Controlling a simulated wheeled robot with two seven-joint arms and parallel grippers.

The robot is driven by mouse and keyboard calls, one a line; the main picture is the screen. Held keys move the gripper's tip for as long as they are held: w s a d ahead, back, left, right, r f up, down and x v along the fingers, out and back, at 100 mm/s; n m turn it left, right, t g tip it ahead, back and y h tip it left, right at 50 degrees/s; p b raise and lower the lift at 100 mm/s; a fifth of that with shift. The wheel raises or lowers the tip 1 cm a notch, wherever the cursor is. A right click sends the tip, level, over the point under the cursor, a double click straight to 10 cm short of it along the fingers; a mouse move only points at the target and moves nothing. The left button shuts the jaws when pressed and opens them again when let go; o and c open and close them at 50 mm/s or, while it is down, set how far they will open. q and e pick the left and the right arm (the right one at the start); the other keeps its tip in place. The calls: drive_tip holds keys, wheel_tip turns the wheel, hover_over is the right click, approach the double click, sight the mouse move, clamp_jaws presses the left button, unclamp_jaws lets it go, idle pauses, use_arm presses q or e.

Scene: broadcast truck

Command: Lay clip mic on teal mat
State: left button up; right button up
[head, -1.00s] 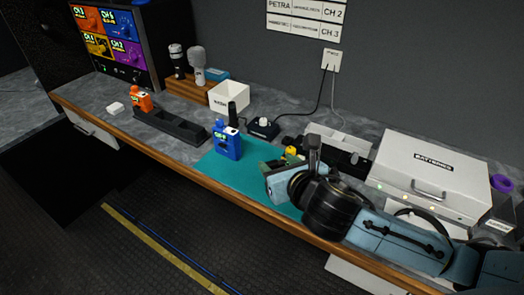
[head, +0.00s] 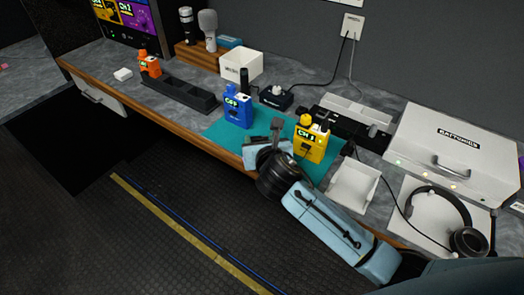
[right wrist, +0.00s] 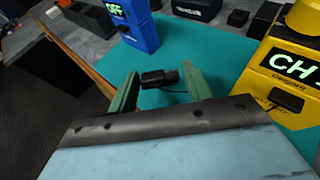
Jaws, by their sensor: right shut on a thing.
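The teal mat (head: 222,134) lies on the counter near its front edge and fills much of the right wrist view (right wrist: 222,48). My right gripper (head: 257,140) is over the mat's front part. In the right wrist view, its green fingers (right wrist: 163,82) are shut on the small black clip mic (right wrist: 158,77), with a thin dark cable beside it. I cannot tell whether the mic touches the mat. A blue pack (head: 238,108) and a yellow pack (head: 311,142) stand upright on the mat, either side of the gripper. My left gripper is not in view.
A black charging tray (head: 178,95) and an orange pack (head: 149,65) are to the left. A white box (head: 241,65) and black puck (head: 275,97) stand behind. A white open tray (head: 352,186), headphones (head: 468,240) and white case (head: 455,150) are to the right.

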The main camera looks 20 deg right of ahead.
wheel_tip(320, 180, down, 4)
drive_tip(key=shift+r+b, duration=0.25)
drive_tip(key=shift+b, duration=0.35)
drive_tip(key=shift+f, duration=0.1)
drive_tip(key=o, duration=0.9)
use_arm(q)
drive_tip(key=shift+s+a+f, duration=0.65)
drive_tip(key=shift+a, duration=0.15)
use_arm(e)
drive_tip(key=shift+o, duration=0.2)
use_arm(q)
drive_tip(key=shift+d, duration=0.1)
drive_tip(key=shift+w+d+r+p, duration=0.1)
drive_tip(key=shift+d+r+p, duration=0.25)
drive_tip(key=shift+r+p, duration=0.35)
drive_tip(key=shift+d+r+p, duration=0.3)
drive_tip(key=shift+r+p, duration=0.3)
drive_tip(key=shift+p, duration=0.05)
use_arm(e)
drive_tip(key=v, duration=1.2)
